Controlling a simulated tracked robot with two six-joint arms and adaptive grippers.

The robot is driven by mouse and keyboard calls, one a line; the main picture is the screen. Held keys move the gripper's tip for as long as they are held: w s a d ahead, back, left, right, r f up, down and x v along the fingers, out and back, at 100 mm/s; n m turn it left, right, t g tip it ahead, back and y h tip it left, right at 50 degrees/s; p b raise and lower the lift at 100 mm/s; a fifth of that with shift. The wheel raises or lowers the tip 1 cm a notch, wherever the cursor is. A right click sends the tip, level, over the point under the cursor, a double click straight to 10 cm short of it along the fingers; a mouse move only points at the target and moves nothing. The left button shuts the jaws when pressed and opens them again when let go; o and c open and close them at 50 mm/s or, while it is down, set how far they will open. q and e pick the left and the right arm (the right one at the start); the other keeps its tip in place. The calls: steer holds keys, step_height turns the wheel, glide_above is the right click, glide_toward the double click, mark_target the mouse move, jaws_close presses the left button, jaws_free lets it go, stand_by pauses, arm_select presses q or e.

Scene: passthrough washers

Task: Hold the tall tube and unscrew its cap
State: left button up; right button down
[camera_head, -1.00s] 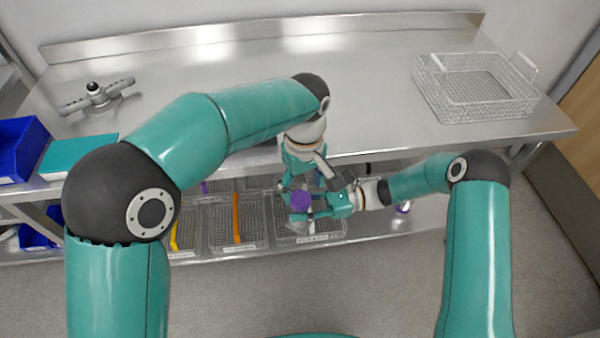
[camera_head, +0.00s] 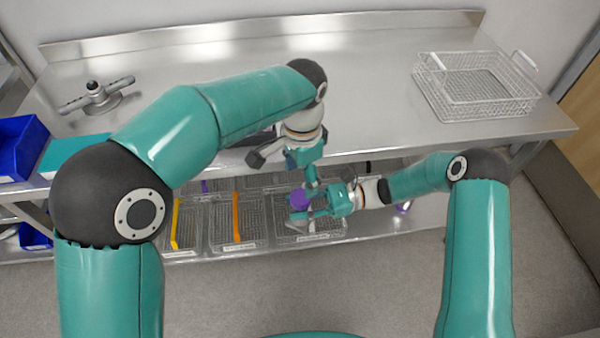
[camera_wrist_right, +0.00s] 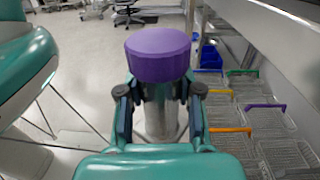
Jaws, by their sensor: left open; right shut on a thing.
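The tall tube (camera_wrist_right: 160,118) is a grey metallic cylinder, upright in the right wrist view, with a wide purple cap (camera_wrist_right: 158,54) on its top. In the head view the cap (camera_head: 299,199) shows below the bench front; most of the tube is hidden there. My right gripper (camera_head: 320,206) is shut on the tube below the cap, with one finger on each side in the right wrist view. My left gripper (camera_head: 309,181) is open, pointing down just above and behind the cap. I cannot tell whether its fingers touch the cap.
A wire basket (camera_head: 478,94) stands on the steel bench (camera_head: 350,60) at the right. A grey handled fitting (camera_head: 96,97) and a blue bin (camera_head: 20,148) are at the left. Wire trays with coloured handles (camera_head: 237,217) line the lower shelf. The bench middle is clear.

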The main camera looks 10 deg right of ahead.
mark_target(301, 196)
arm_select(q)
step_height(301, 196, down, 8)
steer(key=shift+r, duration=0.25)
steer(key=c, duration=1.2)
steer(key=n, duration=0.4)
steer(key=shift+r, duration=0.2)
steer(key=shift+r, duration=0.95)
